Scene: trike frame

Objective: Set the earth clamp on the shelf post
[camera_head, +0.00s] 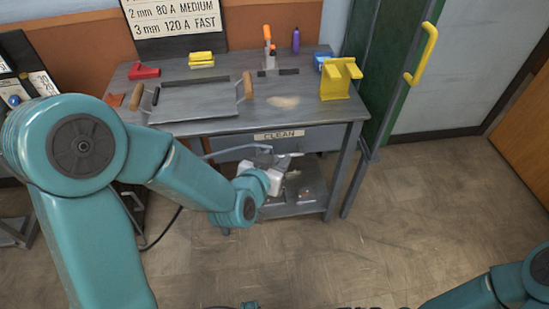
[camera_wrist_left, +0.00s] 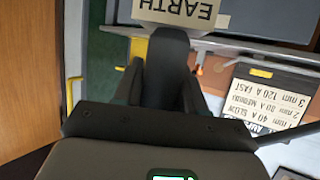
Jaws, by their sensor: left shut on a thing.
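My left gripper (camera_head: 284,162) is in front of the lower part of the workbench, below the drawer's CLEAN label. It also shows in the left wrist view (camera_wrist_left: 165,85), its fingers shut on a dark piece, apparently the earth clamp (camera_wrist_left: 166,58). In the head view the gripper and wrist hide most of the held piece. A pale EARTH label (camera_wrist_left: 182,10) stands upside down at the top of the wrist view, just beyond the fingers. I cannot tell which upright is the shelf post. My right gripper is out of view.
The workbench (camera_head: 330,112) carries a grey tray (camera_head: 195,103), a yellow block (camera_head: 340,80) and a red piece (camera_head: 143,71). A lower shelf (camera_head: 300,208) lies under it. A green cabinet door (camera_head: 395,70) is at right. A black cable (camera_head: 165,232) hangs at left. The front floor is clear.

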